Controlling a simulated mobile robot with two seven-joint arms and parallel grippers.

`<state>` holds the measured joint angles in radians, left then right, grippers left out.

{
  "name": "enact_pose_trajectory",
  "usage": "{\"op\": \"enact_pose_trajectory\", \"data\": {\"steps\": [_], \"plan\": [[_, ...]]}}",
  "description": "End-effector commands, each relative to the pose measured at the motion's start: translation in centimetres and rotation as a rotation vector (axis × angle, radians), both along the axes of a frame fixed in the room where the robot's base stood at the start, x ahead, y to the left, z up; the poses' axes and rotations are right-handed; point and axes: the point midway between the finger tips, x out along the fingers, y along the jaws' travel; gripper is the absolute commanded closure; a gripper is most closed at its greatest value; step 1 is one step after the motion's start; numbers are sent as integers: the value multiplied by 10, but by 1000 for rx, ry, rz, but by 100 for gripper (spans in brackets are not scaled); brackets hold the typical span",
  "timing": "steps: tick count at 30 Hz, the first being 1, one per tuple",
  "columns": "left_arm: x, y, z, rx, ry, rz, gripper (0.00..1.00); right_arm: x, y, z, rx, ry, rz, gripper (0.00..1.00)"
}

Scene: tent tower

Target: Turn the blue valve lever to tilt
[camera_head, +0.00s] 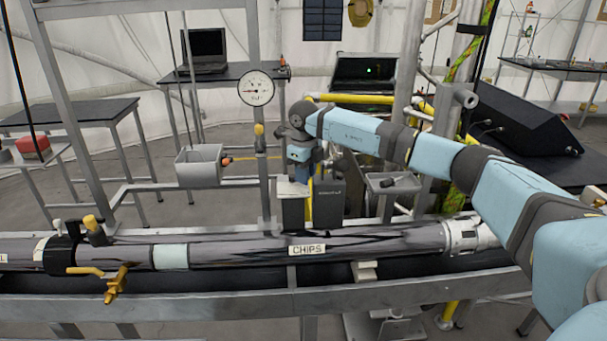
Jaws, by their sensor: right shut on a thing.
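My right arm reaches in from the right across the frame, and its wrist bends down near the middle of the picture. My right gripper (303,175) points downward there, among grey box-shaped parts behind the pipe. It is shut, most likely on the blue valve lever, but the lever is mostly hidden by the gripper and wrist, and its angle cannot be told. My left gripper is not in view.
A long grey pipe labelled CHIPS (370,243) runs across the front, with yellow-handled fittings (116,284) at left. A pressure gauge (256,88) stands on a post. A grey bin (199,166) hangs left. A black slanted box (535,125) stands right.

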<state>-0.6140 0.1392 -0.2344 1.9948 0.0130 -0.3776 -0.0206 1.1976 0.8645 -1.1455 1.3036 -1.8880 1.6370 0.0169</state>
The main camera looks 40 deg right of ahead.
Motion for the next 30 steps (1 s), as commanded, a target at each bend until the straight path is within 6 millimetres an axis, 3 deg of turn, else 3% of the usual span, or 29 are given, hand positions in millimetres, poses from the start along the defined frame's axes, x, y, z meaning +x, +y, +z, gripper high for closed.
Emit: {"op": "enact_pose_trajectory", "data": {"steps": [19, 20, 22, 30], "plan": [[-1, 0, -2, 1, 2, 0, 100, 1, -3, 2, 0, -5, 49, 100], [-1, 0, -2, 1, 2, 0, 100, 1, -3, 2, 0, -5, 49, 69], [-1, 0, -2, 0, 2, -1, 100, 1, -3, 2, 0, -4, 49, 53], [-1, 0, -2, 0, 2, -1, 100, 1, -3, 1, 1, -1, 50, 51]]}}
